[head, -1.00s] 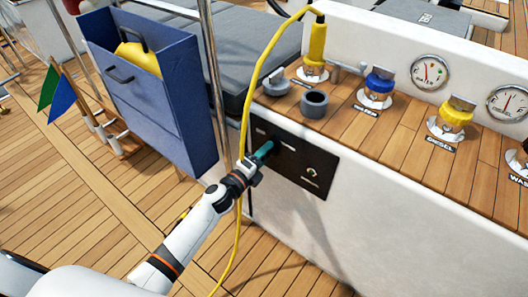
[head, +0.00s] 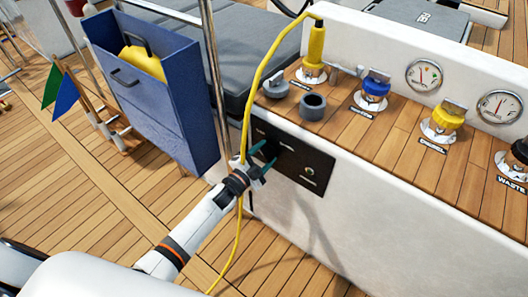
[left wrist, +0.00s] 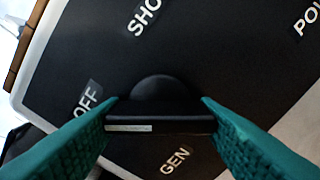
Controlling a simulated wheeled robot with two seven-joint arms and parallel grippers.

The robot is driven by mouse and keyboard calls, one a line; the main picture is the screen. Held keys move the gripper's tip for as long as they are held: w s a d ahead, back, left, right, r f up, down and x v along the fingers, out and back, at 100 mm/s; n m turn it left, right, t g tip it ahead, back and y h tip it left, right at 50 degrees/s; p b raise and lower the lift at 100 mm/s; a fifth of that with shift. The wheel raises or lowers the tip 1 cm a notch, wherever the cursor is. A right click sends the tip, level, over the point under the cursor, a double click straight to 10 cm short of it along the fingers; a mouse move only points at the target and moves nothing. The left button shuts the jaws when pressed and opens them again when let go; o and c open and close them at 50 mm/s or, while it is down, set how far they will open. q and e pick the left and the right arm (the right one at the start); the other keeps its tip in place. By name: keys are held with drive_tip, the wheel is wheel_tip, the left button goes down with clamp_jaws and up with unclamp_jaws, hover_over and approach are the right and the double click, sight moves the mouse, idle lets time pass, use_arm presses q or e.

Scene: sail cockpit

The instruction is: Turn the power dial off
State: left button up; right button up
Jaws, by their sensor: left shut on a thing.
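The power dial (left wrist: 160,120) is a black knob with a raised grip bar on a black panel (head: 310,158) on the white cockpit wall. My left gripper (head: 264,156) is at the panel's left part. In the left wrist view its teal fingers (left wrist: 160,122) are shut on the two ends of the bar. A pale strip marks the bar's left half. Around the dial are the labels OFF (left wrist: 87,100) at left, SHORE, partly cut off, above (left wrist: 145,15), and GEN below (left wrist: 175,160). In the head view the gripper partly hides the dial. My right gripper is not in view.
A yellow cable (head: 247,120) hangs from a yellow plug (head: 316,45), passing beside my left gripper. A steel post (head: 213,75) and blue box (head: 155,90) stand to the left. A wooden ledge with caps (head: 376,88) and gauges (head: 424,74) lies above.

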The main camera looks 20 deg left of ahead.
use_arm(q)
drive_tip(key=shift+f+n, duration=0.1)
drive_tip(key=shift+n, duration=0.7)
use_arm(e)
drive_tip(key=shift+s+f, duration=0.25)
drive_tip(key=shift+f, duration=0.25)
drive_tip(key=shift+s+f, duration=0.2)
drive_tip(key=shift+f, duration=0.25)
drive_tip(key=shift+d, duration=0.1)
use_arm(q)
drive_tip(key=o, duration=1)
drive_tip(key=p+v, duration=0.2)
drive_tip(key=v, duration=1)
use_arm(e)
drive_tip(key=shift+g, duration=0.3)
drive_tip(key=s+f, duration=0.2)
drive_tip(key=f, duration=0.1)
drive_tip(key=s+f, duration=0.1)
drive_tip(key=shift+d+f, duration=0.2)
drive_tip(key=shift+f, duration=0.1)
